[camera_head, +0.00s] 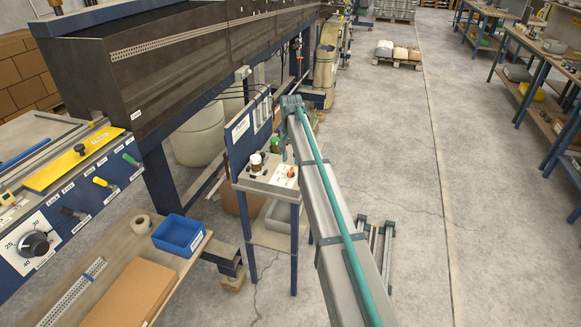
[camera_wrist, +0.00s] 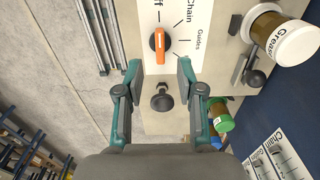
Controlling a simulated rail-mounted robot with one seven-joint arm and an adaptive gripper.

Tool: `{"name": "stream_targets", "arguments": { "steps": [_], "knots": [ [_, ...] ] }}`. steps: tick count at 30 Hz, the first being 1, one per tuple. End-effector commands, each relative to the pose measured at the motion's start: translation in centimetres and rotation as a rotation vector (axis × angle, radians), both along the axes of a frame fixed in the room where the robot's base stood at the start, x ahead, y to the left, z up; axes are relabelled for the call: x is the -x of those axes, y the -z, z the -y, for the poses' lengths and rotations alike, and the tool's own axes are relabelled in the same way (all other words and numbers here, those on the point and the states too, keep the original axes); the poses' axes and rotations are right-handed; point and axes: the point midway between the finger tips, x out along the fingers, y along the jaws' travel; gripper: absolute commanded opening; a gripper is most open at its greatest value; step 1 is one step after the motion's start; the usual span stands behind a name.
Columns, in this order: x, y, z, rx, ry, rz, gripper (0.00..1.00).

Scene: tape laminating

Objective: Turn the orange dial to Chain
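The orange dial (camera_wrist: 160,45) is on a white plate on the control box, ahead of my fingertips in the wrist view. Its bar lies along the picture's vertical, with the upper end towards the partly cut-off label "ff". The word "Chain" (camera_wrist: 188,14) is printed to the upper right of the dial, with "Guides" below it. In the head view the dial (camera_head: 291,172) sits on top of the box. My gripper (camera_wrist: 158,70) is open and empty. Its fingers are apart, left and right of the dial's line and short of it, not touching it.
A black knob (camera_wrist: 162,98) is between my fingers, below the dial. A grease jar (camera_wrist: 285,38) and a black lever (camera_wrist: 252,72) are to its right. A green-capped jar (camera_wrist: 219,118) is near my right finger. A blue panel (camera_head: 241,130) stands behind the box.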

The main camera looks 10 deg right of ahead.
Motion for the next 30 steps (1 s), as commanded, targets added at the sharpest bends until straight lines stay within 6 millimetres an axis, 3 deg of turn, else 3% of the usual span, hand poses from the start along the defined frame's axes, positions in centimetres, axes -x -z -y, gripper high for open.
{"name": "stream_targets", "arguments": {
  "steps": [10, 22, 23, 30],
  "knots": [
    [0.0, 4.7, 0.0, 0.0, -0.001, -0.001, 0.38],
    [0.0, 5.6, 0.0, 0.0, -0.001, 0.0, 0.38],
    [0.0, 5.6, 0.0, 0.0, -0.001, 0.0, 0.36],
    [0.0, 5.6, 0.0, 0.0, -0.001, 0.0, 0.0]
  ]
}}
